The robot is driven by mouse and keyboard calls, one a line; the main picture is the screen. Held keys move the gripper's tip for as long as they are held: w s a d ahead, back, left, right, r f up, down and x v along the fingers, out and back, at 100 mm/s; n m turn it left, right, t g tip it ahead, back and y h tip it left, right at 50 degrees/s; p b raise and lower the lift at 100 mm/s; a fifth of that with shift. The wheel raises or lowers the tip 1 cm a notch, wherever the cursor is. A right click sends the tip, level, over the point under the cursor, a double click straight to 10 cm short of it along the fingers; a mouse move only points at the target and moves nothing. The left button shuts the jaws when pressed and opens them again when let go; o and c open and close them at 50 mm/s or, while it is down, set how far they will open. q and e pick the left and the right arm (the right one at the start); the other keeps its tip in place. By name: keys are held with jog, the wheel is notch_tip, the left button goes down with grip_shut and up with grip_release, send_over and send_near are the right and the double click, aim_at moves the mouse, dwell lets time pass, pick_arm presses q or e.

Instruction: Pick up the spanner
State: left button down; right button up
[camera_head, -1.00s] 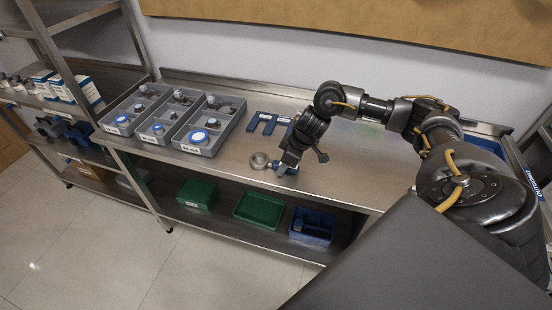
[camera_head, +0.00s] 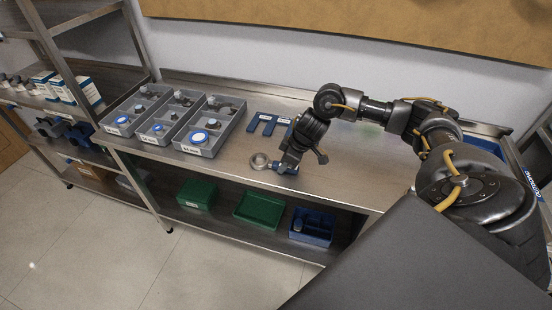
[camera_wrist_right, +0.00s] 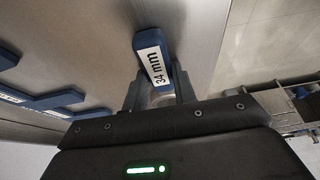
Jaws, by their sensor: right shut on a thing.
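The spanner (camera_head: 259,161) lies near the front edge of the metal bench, with its metal ring end to the left and a blue handle to the right. In the right wrist view its blue handle end (camera_wrist_right: 152,57) has a white label reading 34 mm. My right gripper (camera_head: 286,168) comes down over the handle from above. In the right wrist view my right gripper (camera_wrist_right: 161,92) is shut on the spanner, with its fingers on both sides of the handle. I cannot tell any gap between spanner and bench. My left gripper is not in view.
A blue labelled piece (camera_head: 268,122) lies behind the spanner. Grey trays (camera_head: 205,145) with round parts stand to the left. Green bins (camera_head: 259,208) and a blue bin (camera_head: 312,240) are on the shelf below. The bench between trays and spanner is clear.

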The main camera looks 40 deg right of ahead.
aim_at(275, 164)
grip_shut()
jog(key=shift+b, duration=0.3)
jog(key=r, duration=0.4)
jog(key=shift+w+a+r, duration=0.15)
jog(key=shift+w+a, duration=0.05)
jog(key=shift+a, duration=0.2)
jog(key=w+a+r+p, duration=0.1)
jog(key=w+a+r, duration=0.3)
jog(key=a+r, duration=0.5)
jog(key=a, duration=0.3)
jog(key=shift+a, duration=0.25)
